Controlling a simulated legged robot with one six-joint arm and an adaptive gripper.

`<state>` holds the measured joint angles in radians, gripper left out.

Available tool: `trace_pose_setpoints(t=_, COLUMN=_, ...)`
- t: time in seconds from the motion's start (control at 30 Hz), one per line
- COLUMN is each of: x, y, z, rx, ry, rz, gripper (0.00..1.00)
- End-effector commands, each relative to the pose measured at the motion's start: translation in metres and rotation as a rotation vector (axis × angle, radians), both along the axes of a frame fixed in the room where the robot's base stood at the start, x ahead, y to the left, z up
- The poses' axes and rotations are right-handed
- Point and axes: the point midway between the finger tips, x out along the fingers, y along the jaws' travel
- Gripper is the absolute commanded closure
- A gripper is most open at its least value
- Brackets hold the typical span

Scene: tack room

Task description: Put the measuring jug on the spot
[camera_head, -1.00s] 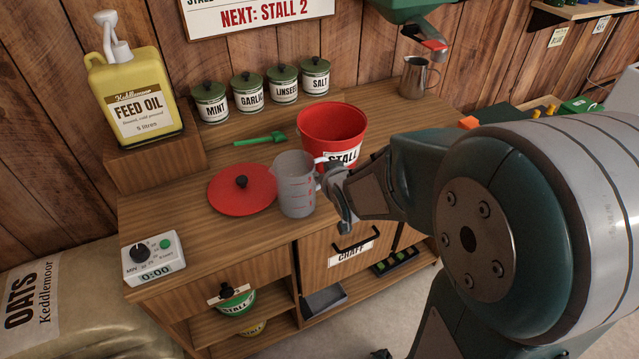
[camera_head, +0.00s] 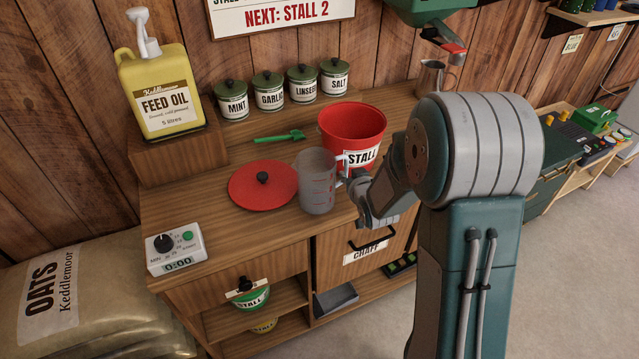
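The measuring jug (camera_head: 317,184) is a translucent grey jug with red marks and a pale handle on its right. It appears upright on the wooden counter (camera_head: 215,222), just right of the red lid (camera_head: 263,188) and in front of the red stall bucket (camera_head: 352,130). My gripper (camera_head: 354,188) is low at the jug's right side, beside its handle. The wrist and arm hide part of the fingers, so I cannot tell whether they touch the handle or are open. I cannot make out a marked spot on the counter.
A feed oil jug (camera_head: 160,90) stands on a raised block at left. A timer (camera_head: 177,250) sits at the front left corner. A metal pitcher (camera_head: 430,78) stands behind my arm.

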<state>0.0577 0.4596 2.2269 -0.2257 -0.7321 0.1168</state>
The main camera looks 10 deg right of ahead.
Motion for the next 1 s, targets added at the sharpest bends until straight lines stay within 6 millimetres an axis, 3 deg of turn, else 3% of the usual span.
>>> trace_pose_setpoints(t=0.2, x=0.030, y=0.004, z=-0.013, rx=0.001, ry=0.002, rz=0.000, gripper=0.66)
trace_pose_setpoints(t=0.5, x=0.036, y=0.005, z=-0.015, rx=0.001, ry=0.000, rz=-0.001, gripper=0.66)
trace_pose_setpoints(t=0.6, x=0.036, y=0.005, z=-0.015, rx=0.001, ry=0.000, rz=-0.001, gripper=1.00)
trace_pose_setpoints(t=1.0, x=0.036, y=0.005, z=-0.014, rx=0.001, ry=0.000, rz=0.000, gripper=1.00)
